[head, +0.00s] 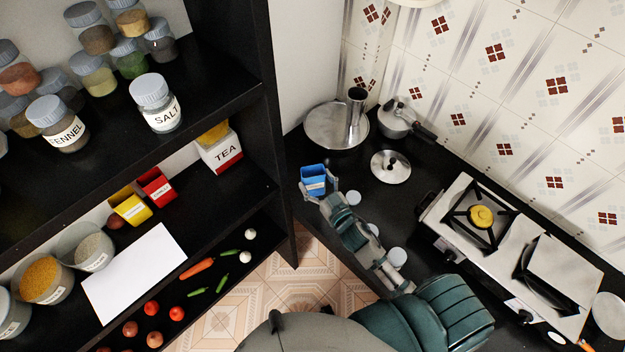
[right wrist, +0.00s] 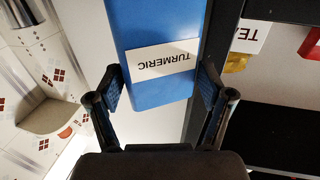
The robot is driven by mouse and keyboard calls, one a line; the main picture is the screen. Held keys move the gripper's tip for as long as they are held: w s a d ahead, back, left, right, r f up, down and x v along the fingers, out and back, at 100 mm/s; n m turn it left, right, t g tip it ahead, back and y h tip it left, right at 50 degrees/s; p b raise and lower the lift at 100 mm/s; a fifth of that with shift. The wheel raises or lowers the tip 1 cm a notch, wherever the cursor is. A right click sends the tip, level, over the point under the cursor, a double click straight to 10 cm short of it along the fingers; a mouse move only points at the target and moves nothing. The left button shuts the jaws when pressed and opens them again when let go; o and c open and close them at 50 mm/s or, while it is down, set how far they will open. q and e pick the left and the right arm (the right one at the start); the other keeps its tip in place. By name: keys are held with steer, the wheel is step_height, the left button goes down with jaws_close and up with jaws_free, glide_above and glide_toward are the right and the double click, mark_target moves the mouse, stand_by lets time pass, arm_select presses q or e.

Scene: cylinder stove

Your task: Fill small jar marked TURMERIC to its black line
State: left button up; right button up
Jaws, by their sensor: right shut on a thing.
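My right gripper (head: 318,190) is shut on a blue box (head: 313,178) with a white label. In the right wrist view the label of the blue box (right wrist: 160,20) reads TURMERIC, upside down in the picture. The gripper's fingers (right wrist: 160,88) press on its two sides. The box is held near the black counter's left end; its contents cannot be made out. No small jar with a readable TURMERIC label shows. Pale round tops (head: 398,257) stand on the counter beside my right arm, partly hidden by it. My left gripper is not in view.
Jars marked SALT (head: 156,103) and FENNEL (head: 58,124) stand on the upper shelf with several others. Below are a TEA box (head: 221,151), red (head: 157,186) and yellow (head: 131,207) boxes, and vegetables. A stove (head: 509,254), pot (head: 397,118) and round tray (head: 325,127) occupy the counter.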

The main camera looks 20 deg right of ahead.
arm_select(q)
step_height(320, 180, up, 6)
steer(key=p, duration=0.6)
arm_select(e)
steer(key=w+d+r+n+g+y, duration=0.15)
steer(key=d+y, duration=0.25)
steer(key=d, duration=1)
arm_select(q)
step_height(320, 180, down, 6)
steer(key=b, duration=0.6)
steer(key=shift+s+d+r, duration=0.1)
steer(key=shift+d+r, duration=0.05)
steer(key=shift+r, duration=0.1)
arm_select(e)
step_height(320, 180, down, 11)
steer(key=d+n, duration=0.1)
steer(key=shift+d+f, duration=0.2)
steer(key=shift+d, duration=0.1)
